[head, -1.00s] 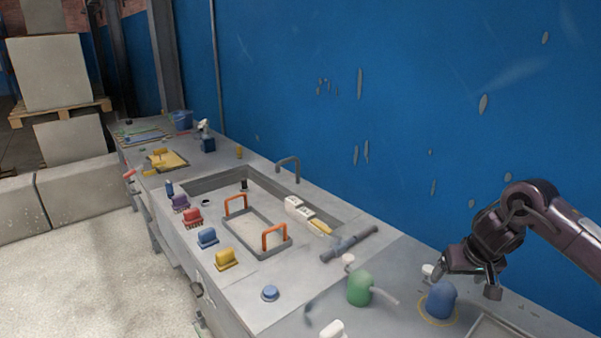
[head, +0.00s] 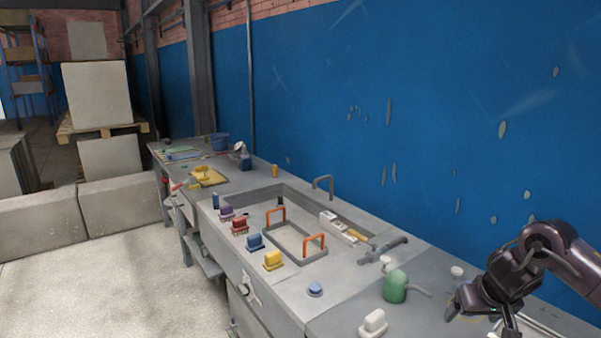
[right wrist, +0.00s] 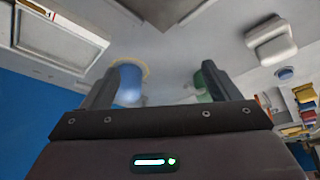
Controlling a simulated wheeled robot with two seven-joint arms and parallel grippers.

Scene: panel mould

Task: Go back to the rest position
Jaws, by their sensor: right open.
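My right gripper (head: 483,318) is at the lower right of the head view, above the near end of the counter. Its fingers point down, stand apart and have nothing between them. In the right wrist view the open fingers (right wrist: 160,85) show with a blue rounded object (right wrist: 130,84) beyond the left one and a green one beyond the right one. In the head view the green object (head: 395,287) stands left of the gripper; the blue one is hidden behind the gripper. My left gripper is not in view.
The counter (head: 275,305) runs along a blue wall (head: 430,120).

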